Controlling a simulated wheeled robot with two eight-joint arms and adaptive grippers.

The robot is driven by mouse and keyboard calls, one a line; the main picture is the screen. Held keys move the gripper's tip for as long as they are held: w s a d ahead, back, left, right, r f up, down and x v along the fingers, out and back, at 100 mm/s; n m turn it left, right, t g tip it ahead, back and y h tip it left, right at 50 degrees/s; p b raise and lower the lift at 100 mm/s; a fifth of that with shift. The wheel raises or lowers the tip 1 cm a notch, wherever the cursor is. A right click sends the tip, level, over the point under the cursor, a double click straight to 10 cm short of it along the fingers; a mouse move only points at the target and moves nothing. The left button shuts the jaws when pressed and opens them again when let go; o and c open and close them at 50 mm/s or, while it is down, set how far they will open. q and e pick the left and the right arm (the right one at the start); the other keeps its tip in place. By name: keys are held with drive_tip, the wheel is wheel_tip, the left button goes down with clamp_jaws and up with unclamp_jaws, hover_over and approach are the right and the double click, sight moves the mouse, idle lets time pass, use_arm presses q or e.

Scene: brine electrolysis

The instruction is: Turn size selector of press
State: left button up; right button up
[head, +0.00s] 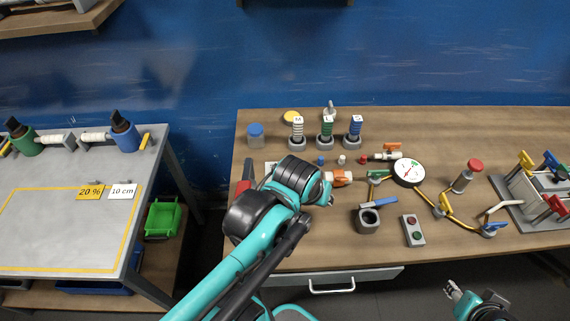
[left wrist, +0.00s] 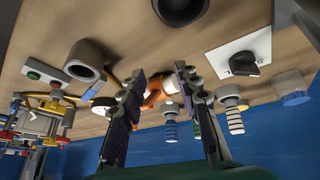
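The size selector is a black knob (left wrist: 243,65) on a white plate (left wrist: 240,48), at the right of the left wrist view. In the head view only a pale edge of a plate (head: 271,167) shows; my left arm hides the knob. My left gripper (left wrist: 160,72) has its fingers apart, with nothing clearly held. It is to the left of the knob in the wrist view, not touching it. An orange and white fitting (head: 342,178) shows beside it, and between the fingers in the wrist view. My right gripper (head: 453,291) is low right, in front of the table.
A grey cup (head: 368,221) and a two-button box (head: 413,231) stand to the right of my left gripper. Striped bolts (head: 297,133), a blue-lidded jar (head: 255,136) and a gauge (head: 409,172) are farther back. A dark round part (left wrist: 180,8) is at the wrist view's top.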

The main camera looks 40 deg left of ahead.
use_arm(q)
drive_tip(key=w+a+n+g+p, duration=0.2)
drive_tip(key=a+n+p, duration=0.1)
drive_tip(key=a+n, duration=0.1)
drive_tip(key=w+a+r+n+g+p, duration=0.1)
drive_tip(key=w+a+n+p, duration=0.1)
drive_tip(key=a, duration=0.4)
drive_tip(key=w+a+r+n+g+p, duration=0.1)
drive_tip(key=w+a+n+g+p, duration=0.1)
drive_tip(key=a+n+p, duration=0.2)
drive_tip(key=shift+w+a+n+g+h, duration=0.15)
drive_tip(key=shift+a+n, duration=0.2)
drive_tip(key=shift+n, duration=0.45)
drive_tip(key=shift+a+n+g+h, duration=0.15)
drive_tip(key=shift+a+n, duration=0.15)
drive_tip(key=shift+n, duration=0.5)
drive_tip(key=shift+a+f+n+p, duration=0.25)
drive_tip(key=shift+n+p, duration=0.05)
drive_tip(key=shift+f, duration=0.35)
wheel_tip(320, 180, down, 7)
drive_tip(key=b, duration=0.2)
drive_tip(key=shift+f+b, duration=0.1)
drive_tip(key=shift+b, duration=0.3)
drive_tip(key=shift+c, duration=0.3)
clamp_jaws()
